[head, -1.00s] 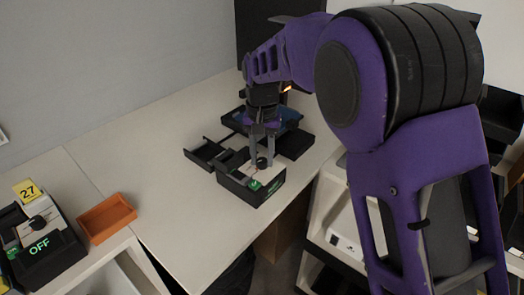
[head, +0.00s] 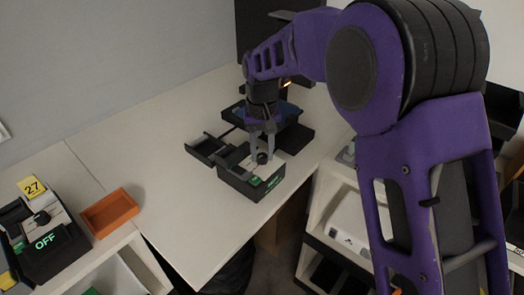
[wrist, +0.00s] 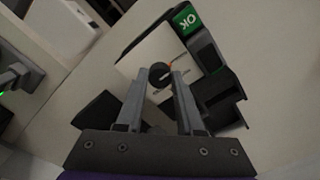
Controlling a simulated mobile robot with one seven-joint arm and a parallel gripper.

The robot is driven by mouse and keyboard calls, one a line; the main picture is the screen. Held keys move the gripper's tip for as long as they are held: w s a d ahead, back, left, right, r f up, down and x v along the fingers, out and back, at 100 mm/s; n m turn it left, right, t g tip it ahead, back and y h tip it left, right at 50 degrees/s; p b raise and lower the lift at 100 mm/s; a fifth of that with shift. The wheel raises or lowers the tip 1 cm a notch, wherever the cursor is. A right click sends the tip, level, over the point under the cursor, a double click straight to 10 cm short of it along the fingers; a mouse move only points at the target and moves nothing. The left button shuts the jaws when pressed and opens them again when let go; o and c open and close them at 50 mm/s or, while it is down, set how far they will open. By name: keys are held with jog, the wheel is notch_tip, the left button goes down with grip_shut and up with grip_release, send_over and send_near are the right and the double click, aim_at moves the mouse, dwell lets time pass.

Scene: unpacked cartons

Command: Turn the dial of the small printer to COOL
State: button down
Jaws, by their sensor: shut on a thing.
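The small printer (head: 236,182) is a black box with a pale top panel and a green-lit display, standing on the white table. In the wrist view its display (wrist: 186,19) reads "OK". A round black dial (wrist: 159,74) sits on the pale panel, with a small red mark beside it; the printed labels are too small to read. My gripper (head: 263,151) points down over the panel. Its two fingers are shut on the dial, one on each side, as the wrist view shows (wrist: 158,82). The fingers partly hide the dial in the head view.
A similar black device (head: 50,262) reading "OFF", with a yellow "27" tag (head: 31,187), stands at the left beside an orange tray (head: 109,212). An open black tray (head: 206,148) lies behind the printer. The table's left middle is clear.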

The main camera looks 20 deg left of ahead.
aim_at(262, 155)
jog(key=c, duration=0.5)
grip_release()
jog(key=shift+c, duration=0.2)
notch_tip(262, 155, up, 18)
jog(key=p, duration=0.2)
jog(key=shift+f, duration=0.25)
